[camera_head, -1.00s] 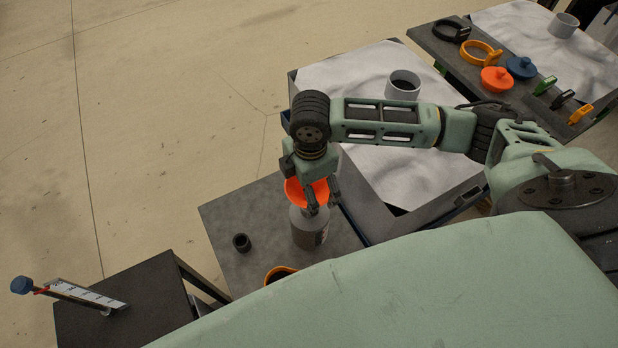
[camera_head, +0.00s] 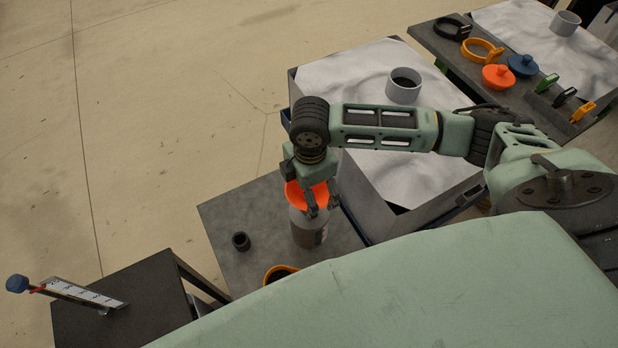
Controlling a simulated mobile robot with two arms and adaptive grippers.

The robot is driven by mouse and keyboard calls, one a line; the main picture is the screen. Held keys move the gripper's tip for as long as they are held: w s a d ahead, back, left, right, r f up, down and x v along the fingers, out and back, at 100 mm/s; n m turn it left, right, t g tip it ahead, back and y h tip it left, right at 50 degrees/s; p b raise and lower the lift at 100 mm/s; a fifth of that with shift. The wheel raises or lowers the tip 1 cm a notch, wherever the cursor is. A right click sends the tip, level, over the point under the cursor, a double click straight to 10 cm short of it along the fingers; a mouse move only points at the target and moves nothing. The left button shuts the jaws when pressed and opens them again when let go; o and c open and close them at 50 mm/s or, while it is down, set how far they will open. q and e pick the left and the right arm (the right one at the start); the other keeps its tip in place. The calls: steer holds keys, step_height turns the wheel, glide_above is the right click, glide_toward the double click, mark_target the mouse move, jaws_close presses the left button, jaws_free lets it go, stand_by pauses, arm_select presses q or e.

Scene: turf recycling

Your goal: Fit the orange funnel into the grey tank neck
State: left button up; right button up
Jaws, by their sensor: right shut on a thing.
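The orange funnel (camera_head: 294,193) is at the top of the grey tank (camera_head: 308,232), which stands upright on a grey table. My right gripper (camera_head: 322,208) points down over the tank and is shut on the funnel. The gripper hides part of the funnel, and I cannot tell how deep its stem sits in the tank neck. My left gripper is not in view.
A black cap (camera_head: 241,241) and an orange ring (camera_head: 277,273) are on the grey table (camera_head: 225,214). A white-covered bin with a white pipe collar (camera_head: 403,86) stands behind. A side shelf holds rings, lids and clips. A dark stand (camera_head: 150,290) is at lower left.

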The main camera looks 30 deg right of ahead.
steer(key=shift+f+b, duration=0.35)
steer(key=shift+f, duration=0.45)
steer(key=o, duration=1.1)
steer(key=shift+r, duration=0.2)
step_height(320, 180, up, 12)
steer(key=shift+s+f, duration=0.15)
